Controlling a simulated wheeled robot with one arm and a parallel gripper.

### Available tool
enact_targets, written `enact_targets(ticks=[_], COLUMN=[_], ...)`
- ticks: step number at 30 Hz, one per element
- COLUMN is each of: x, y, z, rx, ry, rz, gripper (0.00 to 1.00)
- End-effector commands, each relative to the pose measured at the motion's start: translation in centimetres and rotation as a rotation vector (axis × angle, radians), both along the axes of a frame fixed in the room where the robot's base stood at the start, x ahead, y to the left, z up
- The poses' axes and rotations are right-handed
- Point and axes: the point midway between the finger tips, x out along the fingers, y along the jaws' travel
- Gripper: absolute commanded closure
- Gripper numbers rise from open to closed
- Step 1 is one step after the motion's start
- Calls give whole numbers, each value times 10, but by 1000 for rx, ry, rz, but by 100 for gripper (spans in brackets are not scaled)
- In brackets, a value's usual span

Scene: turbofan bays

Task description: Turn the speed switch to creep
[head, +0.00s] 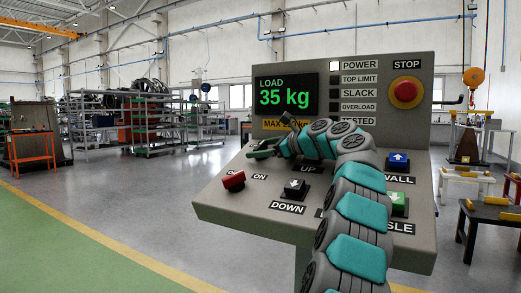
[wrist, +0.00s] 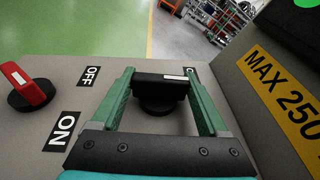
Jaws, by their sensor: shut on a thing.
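The black speed switch (wrist: 160,98) sits between the two green fingers of my gripper (wrist: 162,90) in the wrist view. My gripper is shut on its bar-shaped handle, one finger at each end. A white mark shows on the right part of the handle, which lies across the picture. A label behind it is mostly covered by the right finger, so I cannot read the setting. In the head view my gripper (head: 265,148) is low over the left part of the sloped grey panel (head: 262,199), and the switch is mostly hidden there.
A red ON/OFF switch (head: 233,180) is left of my gripper; it also shows in the wrist view (wrist: 30,84). A black DOWN button (head: 295,189), blue button (head: 398,160), green button (head: 397,203) and red STOP button (head: 406,92) are on the console. The display (head: 286,95) reads 35 kg.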

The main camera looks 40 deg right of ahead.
Motion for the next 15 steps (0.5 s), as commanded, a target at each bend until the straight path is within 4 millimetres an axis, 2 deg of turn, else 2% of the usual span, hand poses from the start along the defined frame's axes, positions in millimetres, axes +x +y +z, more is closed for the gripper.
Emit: enact_targets(ticks=[10,11,15], x=[1,1,0], y=[1,1,1], z=[-1,-1,0], rx=[2,1,1], ry=[2,2,1], rz=[2,2,2], gripper=[78,21,6])
